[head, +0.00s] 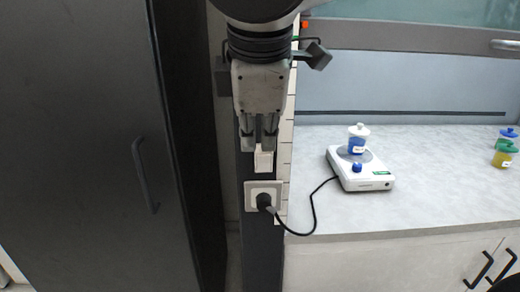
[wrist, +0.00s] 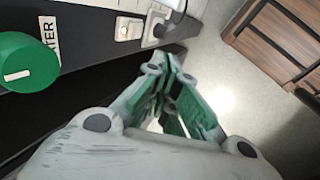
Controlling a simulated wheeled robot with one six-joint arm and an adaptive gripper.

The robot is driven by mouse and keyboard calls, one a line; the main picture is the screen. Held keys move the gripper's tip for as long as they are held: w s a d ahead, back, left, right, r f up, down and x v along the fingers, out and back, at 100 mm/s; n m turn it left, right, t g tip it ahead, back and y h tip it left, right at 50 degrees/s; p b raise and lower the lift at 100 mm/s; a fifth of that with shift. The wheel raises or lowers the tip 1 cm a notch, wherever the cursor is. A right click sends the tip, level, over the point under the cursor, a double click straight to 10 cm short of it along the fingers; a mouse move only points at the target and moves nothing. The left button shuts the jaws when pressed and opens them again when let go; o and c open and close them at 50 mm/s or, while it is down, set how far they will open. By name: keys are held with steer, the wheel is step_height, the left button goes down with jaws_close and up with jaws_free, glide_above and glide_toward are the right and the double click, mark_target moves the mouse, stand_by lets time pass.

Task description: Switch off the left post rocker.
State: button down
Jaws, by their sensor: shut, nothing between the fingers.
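The left post rocker (head: 263,160) is a small white switch on the dark post, just above a socket with a black plug. In the head view my gripper (head: 259,142) is right above it and overlaps its upper edge. In the wrist view the rocker (wrist: 128,29) sits on the dark post, up and to the left of my gripper (wrist: 172,62). My gripper is shut and empty, and a gap shows between its tips and the rocker there. Which way the rocker is tipped is too small to tell.
The plugged socket (head: 263,196) has a black cable to a white stirrer (head: 360,168) carrying a blue jar. A dark cabinet (head: 90,150) stands at the left. A green knob (wrist: 27,62) is at the left of the wrist view. Open floor shows below my gripper there.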

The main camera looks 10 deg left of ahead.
mark_target(257, 158)
steer(key=x, duration=0.3)
steer(key=w+x, duration=0.1)
steer(key=x, duration=0.3)
steer(key=w+r+x, duration=0.1)
steer(key=x, duration=0.2)
steer(key=shift+w+a+f, duration=0.15)
steer(key=shift+a, duration=0.15)
steer(key=shift+w+a, duration=0.15)
steer(key=shift+w, duration=0.55)
steer(key=shift+w, duration=0.1)
steer(key=shift+w+a+r, duration=0.1)
steer(key=shift+w+r, duration=0.15)
steer(key=shift+w, duration=0.05)
steer(key=shift+s, duration=0.1)
steer(key=shift+a+r, duration=0.1)
steer(key=shift+r, duration=0.8)
